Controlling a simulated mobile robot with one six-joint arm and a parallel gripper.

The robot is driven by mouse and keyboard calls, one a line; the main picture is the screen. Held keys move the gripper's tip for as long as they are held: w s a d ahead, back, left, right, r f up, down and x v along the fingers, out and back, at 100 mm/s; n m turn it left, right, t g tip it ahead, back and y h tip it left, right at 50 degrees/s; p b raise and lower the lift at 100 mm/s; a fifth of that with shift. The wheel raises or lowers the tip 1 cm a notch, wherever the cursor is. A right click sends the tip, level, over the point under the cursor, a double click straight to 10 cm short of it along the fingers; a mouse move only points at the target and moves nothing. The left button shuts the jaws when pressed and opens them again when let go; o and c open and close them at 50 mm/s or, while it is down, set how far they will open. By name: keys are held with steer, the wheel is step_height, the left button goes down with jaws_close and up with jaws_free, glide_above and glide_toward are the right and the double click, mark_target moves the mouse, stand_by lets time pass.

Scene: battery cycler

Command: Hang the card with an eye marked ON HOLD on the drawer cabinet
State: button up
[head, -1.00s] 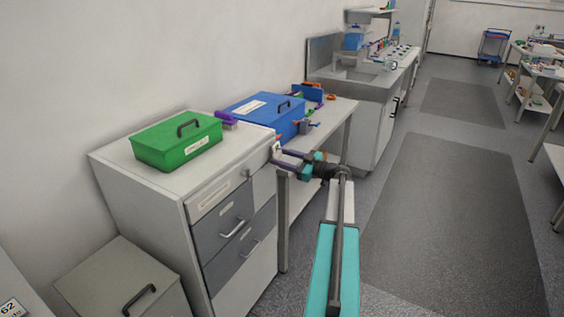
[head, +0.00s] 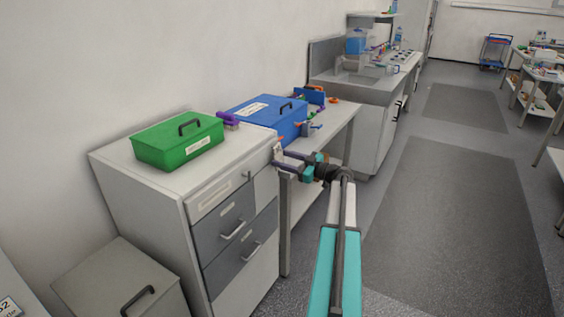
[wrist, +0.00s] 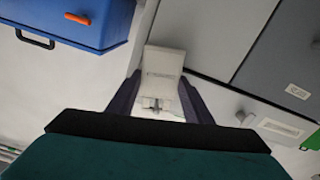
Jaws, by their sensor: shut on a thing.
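The drawer cabinet (head: 187,222) stands at the left in the head view, light grey with darker grey drawers. My gripper (head: 278,158) is at the cabinet's right front corner, near the top edge. In the wrist view its two dark fingers (wrist: 160,98) are shut on a white card (wrist: 164,62). A faint printed line shows on the card, too small to read. A small metal part sits between the fingers at the card's near end; I cannot tell if it is the eye. A small knob (wrist: 240,116) sticks out from the cabinet front, apart from the card.
A green box (head: 178,150) rests on the cabinet top. A blue box (head: 262,118) stands behind it on a bench (head: 335,128), close to my gripper. The floor to the right is free.

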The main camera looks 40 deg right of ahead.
stand_by(0.3)
steer(key=o, duration=1.1)
steer(key=shift+s+f, duration=0.1)
